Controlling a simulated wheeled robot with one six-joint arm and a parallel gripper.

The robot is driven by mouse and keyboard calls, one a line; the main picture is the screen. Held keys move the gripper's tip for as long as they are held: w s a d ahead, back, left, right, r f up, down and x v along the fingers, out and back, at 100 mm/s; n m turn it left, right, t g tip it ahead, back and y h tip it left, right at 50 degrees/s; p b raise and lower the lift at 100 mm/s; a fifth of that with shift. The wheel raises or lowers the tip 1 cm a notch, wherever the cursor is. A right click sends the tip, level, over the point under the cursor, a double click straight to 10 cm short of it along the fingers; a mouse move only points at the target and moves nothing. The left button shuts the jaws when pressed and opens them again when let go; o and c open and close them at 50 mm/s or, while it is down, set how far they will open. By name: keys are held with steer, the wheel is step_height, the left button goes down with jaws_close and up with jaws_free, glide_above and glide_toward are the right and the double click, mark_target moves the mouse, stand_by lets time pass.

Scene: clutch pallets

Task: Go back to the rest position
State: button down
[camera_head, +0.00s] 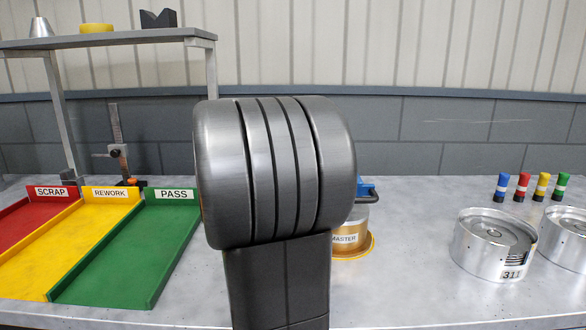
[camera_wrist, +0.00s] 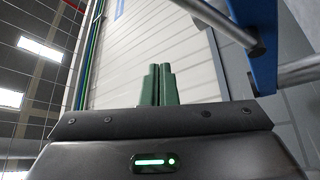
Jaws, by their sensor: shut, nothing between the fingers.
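My gripper (camera_wrist: 160,84) shows in the wrist view, its two green fingers together with nothing between them. It points up toward a pale panelled wall, away from the bench. In the head view a large dark grey part of my arm fills the middle and hides what lies behind it; the gripper itself is not seen there.
A metal bench (camera_head: 400,290) holds red (camera_head: 30,212), yellow (camera_head: 60,240) and green (camera_head: 130,250) trays at left. A MASTER cylinder (camera_head: 347,236) is partly hidden behind my arm. Silver clutches (camera_head: 490,245) and several coloured markers (camera_head: 521,187) stand at right. A shelf (camera_head: 110,40) rises at back left.

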steer(key=s+a+f+m+g+h+b, duration=0.1)
steer(key=s+a+f+m+h+b, duration=0.15)
steer(key=a+b, duration=0.35)
steer(key=s+a+f+m+g+h+b, duration=0.15)
steer(key=a+f+m+b, duration=0.25)
steer(key=b, duration=0.4)
steer(key=w+d+r+n+t+y+p, duration=0.3)
steer(key=w+d+r+n+y+p, duration=0.3)
steer(key=p, duration=2.3)
steer(key=w+d+r+n, duration=0.1)
steer(key=d+r+n, duration=0.1)
steer(key=d+n, duration=0.2)
steer(key=shift+w+n+p, duration=0.25)
steer(key=shift+n+p, duration=0.15)
steer(key=shift+n, duration=0.15)
steer(key=shift+w+f, duration=0.1)
steer(key=shift+d, duration=0.1)
stand_by(0.3)
